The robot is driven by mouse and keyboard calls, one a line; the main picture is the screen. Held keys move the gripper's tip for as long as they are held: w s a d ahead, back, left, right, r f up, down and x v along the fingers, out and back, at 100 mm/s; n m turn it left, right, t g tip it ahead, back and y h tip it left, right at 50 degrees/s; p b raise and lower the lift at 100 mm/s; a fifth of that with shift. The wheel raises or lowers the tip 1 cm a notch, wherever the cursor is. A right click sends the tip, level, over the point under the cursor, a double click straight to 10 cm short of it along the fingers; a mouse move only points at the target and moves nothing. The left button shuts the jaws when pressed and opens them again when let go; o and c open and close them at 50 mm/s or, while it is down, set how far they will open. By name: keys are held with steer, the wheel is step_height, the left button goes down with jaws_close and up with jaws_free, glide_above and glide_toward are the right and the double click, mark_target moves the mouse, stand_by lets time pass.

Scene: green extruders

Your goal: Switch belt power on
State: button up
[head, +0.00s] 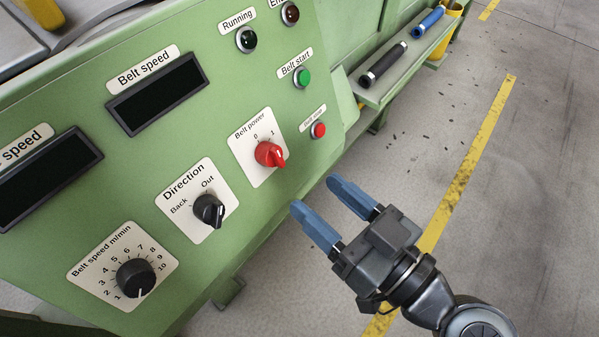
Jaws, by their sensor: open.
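The red belt power knob (268,152) sits on a white plate (248,146) marked 0 and 1, on the sloped green panel (205,130). Its grip juts out toward the lower right; I cannot tell for sure which mark it points at. My gripper (314,193) is open, with two blue fingers apart and nothing between them. It is to the lower right of the knob, in front of the panel's right edge, and does not appear to touch it.
The green Belt start button (303,77) and a red button (319,130) are right of the knob. The black Direction knob (208,210) and speed dial (135,277) are lower left. The Running lamp (246,39) is dark. A shelf with handled tools (383,64) is behind. Open floor lies right.

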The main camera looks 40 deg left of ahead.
mark_target(282, 165)
steer(key=x, duration=0.8)
steer(key=shift+s+a+r, duration=0.1)
steer(key=shift+s+r, duration=0.05)
steer(key=shift+r, duration=0.05)
steer(key=shift+c, duration=0.2)
steer(key=c, duration=1)
